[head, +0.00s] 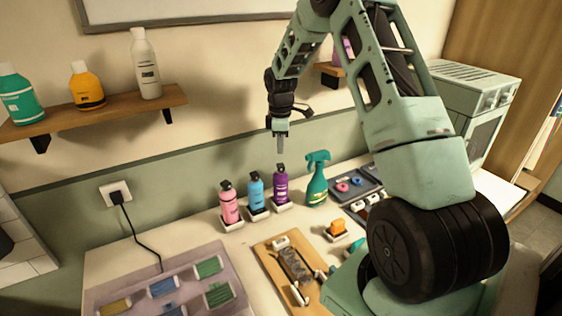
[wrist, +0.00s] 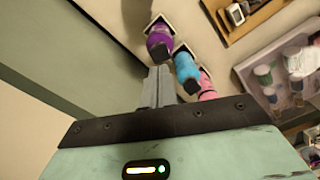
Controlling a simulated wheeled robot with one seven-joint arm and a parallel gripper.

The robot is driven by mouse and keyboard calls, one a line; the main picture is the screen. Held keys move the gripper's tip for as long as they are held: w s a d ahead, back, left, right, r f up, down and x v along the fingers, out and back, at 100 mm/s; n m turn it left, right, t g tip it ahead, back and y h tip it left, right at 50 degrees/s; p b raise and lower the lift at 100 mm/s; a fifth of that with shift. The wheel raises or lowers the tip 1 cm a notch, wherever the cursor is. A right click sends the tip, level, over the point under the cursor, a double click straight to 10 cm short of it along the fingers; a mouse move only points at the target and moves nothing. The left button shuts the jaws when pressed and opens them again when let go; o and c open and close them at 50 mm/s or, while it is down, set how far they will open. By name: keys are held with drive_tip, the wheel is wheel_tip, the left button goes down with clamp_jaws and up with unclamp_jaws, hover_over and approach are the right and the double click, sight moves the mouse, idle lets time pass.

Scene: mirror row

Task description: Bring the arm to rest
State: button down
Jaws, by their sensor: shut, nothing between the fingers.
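My gripper (head: 281,145) hangs from my green arm with its fingers pointing down, above the purple bottle (head: 281,186) and a little clear of it. The fingers are shut with nothing between them; in the wrist view the closed fingers (wrist: 157,88) show side by side. The purple bottle (wrist: 160,42), the blue bottle (wrist: 186,68) and the pink bottle (wrist: 206,85) show beyond them. My arm is raised and bent over the table's right side.
The blue bottle (head: 256,191) and pink bottle (head: 229,203) stand in a row on the table. A green spray bottle (head: 317,182) stands to the right. A wooden board (head: 268,262) and a grey tray (head: 228,260) lie in front. A wall shelf (head: 112,108) holds bottles.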

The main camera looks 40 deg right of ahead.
wheel_tip(320, 180, up, 2)
drive_tip(key=shift+r+p, duration=0.1)
drive_tip(key=shift+p, duration=0.45)
drive_tip(key=s+a+r+b, duration=0.1)
drive_tip(key=s+a+b, duration=0.15)
drive_tip(key=a, duration=0.75)
drive_tip(key=s+a+r+y+b, duration=0.1)
drive_tip(key=s+a, duration=0.3)
drive_tip(key=a, duration=0.7)
drive_tip(key=s+a+r+b, duration=0.15)
drive_tip(key=s+a, duration=0.25)
drive_tip(key=a, duration=0.6)
drive_tip(key=s+a+f+b, duration=0.1)
drive_tip(key=s+a, duration=0.2)
drive_tip(key=s, duration=0.4)
drive_tip(key=s+a+f+b, duration=0.1)
drive_tip(key=s+a+b, duration=0.1)
drive_tip(key=s, duration=0.5)
drive_tip(key=s+a+f+m+b, duration=0.1)
drive_tip(key=s+a, duration=0.3)
drive_tip(key=s, duration=0.3)
drive_tip(key=shift+s+a+f+b, duration=0.25)
drive_tip(key=shift+s+a+b, duration=0.1)
drive_tip(key=shift+b, duration=0.05)
